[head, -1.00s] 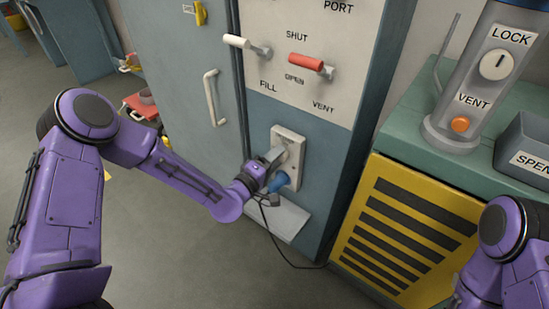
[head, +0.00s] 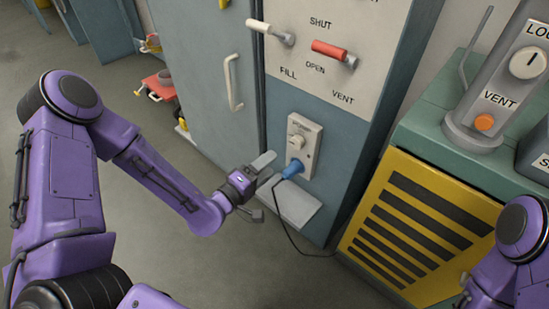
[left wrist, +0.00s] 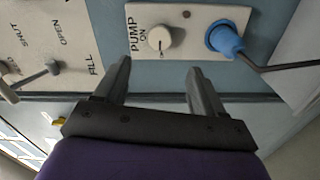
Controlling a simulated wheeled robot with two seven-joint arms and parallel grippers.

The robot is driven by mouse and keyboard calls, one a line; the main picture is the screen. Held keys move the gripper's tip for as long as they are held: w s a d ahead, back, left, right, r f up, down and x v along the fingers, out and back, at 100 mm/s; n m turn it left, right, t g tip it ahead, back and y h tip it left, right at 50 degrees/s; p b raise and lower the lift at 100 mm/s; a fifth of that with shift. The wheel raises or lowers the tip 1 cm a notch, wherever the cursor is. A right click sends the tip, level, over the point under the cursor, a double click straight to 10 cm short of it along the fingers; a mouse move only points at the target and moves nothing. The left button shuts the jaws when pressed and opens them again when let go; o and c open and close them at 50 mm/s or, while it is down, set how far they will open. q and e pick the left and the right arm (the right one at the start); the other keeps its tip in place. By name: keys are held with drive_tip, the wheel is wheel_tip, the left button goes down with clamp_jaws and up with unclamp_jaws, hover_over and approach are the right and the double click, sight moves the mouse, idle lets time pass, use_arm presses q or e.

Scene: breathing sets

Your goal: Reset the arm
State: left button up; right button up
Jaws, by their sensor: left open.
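My left arm (head: 155,165) is purple and reaches in from the left of the head view. Its gripper (head: 268,171) is open and empty, with a gap between its fingers and the pump plate (head: 313,138) on the blue cabinet. The plate carries a white round knob (head: 297,142) and a blue plug (head: 292,168) with a dark cable. In the left wrist view the two fingers (left wrist: 160,88) stand apart below the knob (left wrist: 159,39), and the blue plug (left wrist: 224,38) is at the right. Part of my right arm (head: 515,240) shows at the right edge; its gripper is out of view.
Above the plate is a white panel with a white fill lever (head: 270,32) and a red vent lever (head: 335,50). A grey shelf (head: 297,205) juts out below the plug. A yellow grille cabinet (head: 415,225) stands right. Floor at lower middle is clear.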

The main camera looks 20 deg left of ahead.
idle(0.4)
use_arm(q)
drive_tip(key=s+a+f+m+g+y, duration=0.1)
drive_tip(key=s+a+f+g+y, duration=0.15)
drive_tip(key=s+f+g, duration=0.4)
drive_tip(key=s+a+f+m+g+y, duration=0.1)
drive_tip(key=s+a+f+g+y, duration=0.2)
drive_tip(key=f, duration=0.7)
drive_tip(key=s+a+f+m+g+y, duration=0.1)
drive_tip(key=s+a+f+g+y, duration=0.15)
drive_tip(key=s, duration=0.55)
drive_tip(key=s+a+f+m+g+y, duration=0.2)
drive_tip(key=s+f, duration=0.2)
drive_tip(key=s, duration=0.4)
wheel_tip(320, 180, up, 17)
drive_tip(key=s+p, duration=0.1)
drive_tip(key=p, duration=1.6)
drive_tip(key=shift+s+d+p, duration=0.2)
drive_tip(key=shift+s+p, duration=0.05)
drive_tip(key=shift+p, duration=0.1)
